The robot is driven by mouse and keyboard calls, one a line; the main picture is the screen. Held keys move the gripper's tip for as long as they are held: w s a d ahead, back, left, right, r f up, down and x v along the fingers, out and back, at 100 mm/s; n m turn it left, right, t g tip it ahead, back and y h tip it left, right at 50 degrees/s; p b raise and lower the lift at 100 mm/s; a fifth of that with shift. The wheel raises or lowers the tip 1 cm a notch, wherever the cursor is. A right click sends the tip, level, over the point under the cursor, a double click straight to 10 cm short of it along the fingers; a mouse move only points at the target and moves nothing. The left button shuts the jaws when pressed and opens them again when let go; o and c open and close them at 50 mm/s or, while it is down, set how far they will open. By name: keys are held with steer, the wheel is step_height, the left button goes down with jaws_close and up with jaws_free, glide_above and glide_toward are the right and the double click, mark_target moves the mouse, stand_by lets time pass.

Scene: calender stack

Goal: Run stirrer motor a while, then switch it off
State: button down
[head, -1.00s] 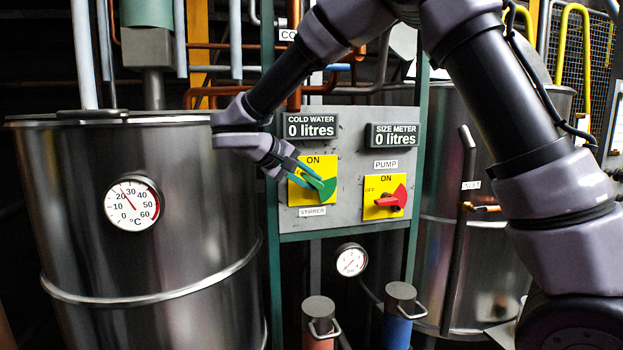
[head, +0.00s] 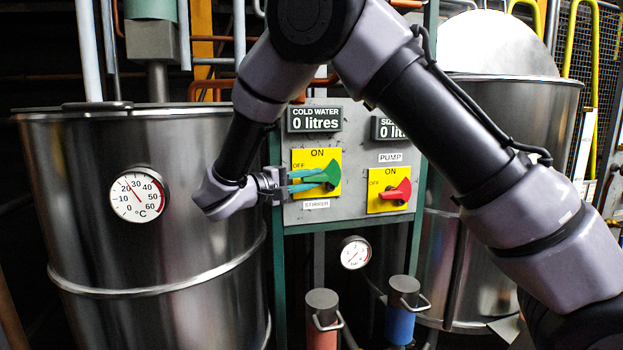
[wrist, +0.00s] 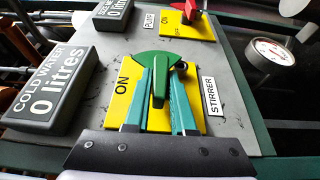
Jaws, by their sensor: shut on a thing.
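The stirrer switch, a green knob (head: 334,172) on a yellow plate (head: 321,155), is on the grey control panel (head: 356,118). Its label "STIRRER" sits below. My gripper (head: 317,180) reaches in from the left, its teal fingers shut on the knob's handle. In the wrist view the green handle (wrist: 158,90) lies between the two fingers, with the fan-shaped part beyond the tips. The handle points left, towards the OFF side of the plate; "ON" is at the top. The OFF mark is hidden in the wrist view.
A red pump switch (head: 400,190) sits right of the stirrer switch, its handle pointing left. A steel vat (head: 130,245) with a thermometer (head: 137,195) stands at left, close to my wrist. The cold water display (head: 315,119) reads 0 litres.

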stand_by(0.4)
steer(key=c, duration=0.8)
jaws_free()
steer(key=shift+o, duration=0.2)
steer(key=shift+s+a, duration=0.1)
steer(key=v, duration=1)
steer(key=shift+a, duration=0.25)
steer(key=shift+s+f, duration=0.1)
steer(key=shift+s, duration=0.05)
